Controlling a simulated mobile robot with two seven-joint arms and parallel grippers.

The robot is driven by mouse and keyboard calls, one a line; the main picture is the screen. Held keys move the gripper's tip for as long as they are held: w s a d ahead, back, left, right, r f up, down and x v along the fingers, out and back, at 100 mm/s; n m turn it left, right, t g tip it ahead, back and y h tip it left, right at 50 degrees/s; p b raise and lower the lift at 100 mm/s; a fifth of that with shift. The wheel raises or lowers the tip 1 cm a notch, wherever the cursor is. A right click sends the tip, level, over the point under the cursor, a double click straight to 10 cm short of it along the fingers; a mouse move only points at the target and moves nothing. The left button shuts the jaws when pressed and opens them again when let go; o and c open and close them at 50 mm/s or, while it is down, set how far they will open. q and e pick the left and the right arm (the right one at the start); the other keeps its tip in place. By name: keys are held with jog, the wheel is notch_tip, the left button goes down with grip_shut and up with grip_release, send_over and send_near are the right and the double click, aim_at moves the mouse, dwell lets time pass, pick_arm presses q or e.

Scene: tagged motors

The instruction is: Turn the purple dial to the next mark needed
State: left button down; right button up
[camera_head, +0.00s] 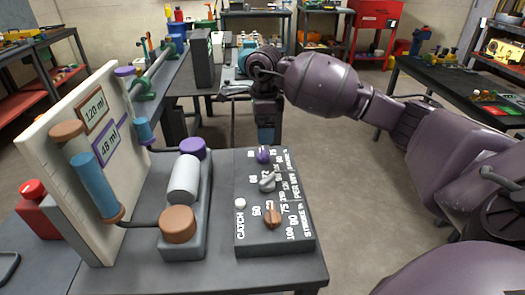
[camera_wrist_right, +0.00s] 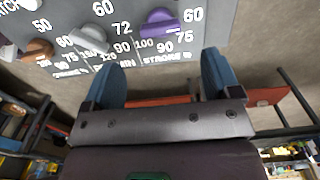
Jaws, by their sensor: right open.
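The purple dial (camera_head: 263,156) sits at the far end of the dark control panel (camera_head: 246,226), in a row with a grey dial (camera_head: 267,181) and a brown dial (camera_head: 272,217). In the right wrist view, the purple dial (camera_wrist_right: 160,22) has the marks 60, 75, 90 and 100 around it; which mark it points to is not clear. My right gripper (camera_head: 266,138) is beyond the panel's far edge, apart from the dial. In the wrist view my right gripper (camera_wrist_right: 163,70) is open and empty, blue fingers apart. My left gripper is not in view.
A white board (camera_head: 46,165) carries a brown-framed 120 ml tag (camera_head: 94,109) and a purple-framed 48 ml tag (camera_head: 108,142). A grey pump unit (camera_head: 184,180) with purple and brown ends stands left of the panel. A white button (camera_head: 240,203) is on the panel. Open floor lies right of it.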

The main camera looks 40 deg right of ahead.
aim_at(264, 151)
notch_tip(264, 151, down, 8)
jog(key=shift+r+b, duration=0.1)
jog(key=shift+b, duration=0.3)
jog(key=shift+c, duration=0.2)
jog(key=c, duration=0.9)
